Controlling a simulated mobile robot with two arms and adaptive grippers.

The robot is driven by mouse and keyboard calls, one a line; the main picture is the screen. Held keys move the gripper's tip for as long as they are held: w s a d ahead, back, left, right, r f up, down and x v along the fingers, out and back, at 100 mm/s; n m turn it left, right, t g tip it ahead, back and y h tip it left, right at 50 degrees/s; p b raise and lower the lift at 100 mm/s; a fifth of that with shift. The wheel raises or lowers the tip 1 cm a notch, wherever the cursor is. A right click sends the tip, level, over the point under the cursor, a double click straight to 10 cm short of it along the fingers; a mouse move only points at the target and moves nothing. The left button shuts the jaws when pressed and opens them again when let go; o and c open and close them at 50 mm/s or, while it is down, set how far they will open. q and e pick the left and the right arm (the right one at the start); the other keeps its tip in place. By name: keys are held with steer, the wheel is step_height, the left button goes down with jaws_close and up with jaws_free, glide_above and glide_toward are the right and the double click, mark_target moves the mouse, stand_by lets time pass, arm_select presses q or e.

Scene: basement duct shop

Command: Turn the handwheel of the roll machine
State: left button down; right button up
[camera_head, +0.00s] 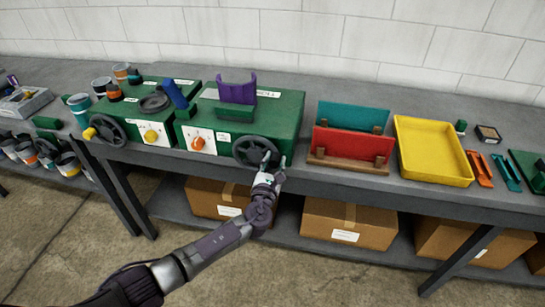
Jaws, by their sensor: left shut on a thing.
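A green roll machine (281,111) stands on the bench, with an orange knob and a purple curved piece on top. Its dark handwheel (247,145) is on the front face at the right. My left gripper (271,164) reaches up from below and is shut on the lower right part of the handwheel's rim. The fingers hide that part of the rim. A second green machine (181,92) stands to its left, with its own dark handwheel (108,131) and a yellow knob. My right gripper is not in view.
Right of the machine, a rack holds teal and red sheets (352,143). A yellow tray (432,174) and orange and teal tools (479,170) follow. Cardboard boxes (349,223) sit on the lower shelf. Cans (78,103) stand at the left. The floor in front is clear.

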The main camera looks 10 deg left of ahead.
arm_select(q)
steer(key=shift+d+f+m, duration=0.1)
steer(key=shift+f+m, duration=0.65)
steer(key=shift+m, duration=0.45)
steer(key=shift+f, duration=0.1)
steer(key=c, duration=1.1)
jaws_free()
steer(key=shift+o, duration=0.2)
steer(key=s, duration=1.2)
steer(key=shift+a, duration=0.25)
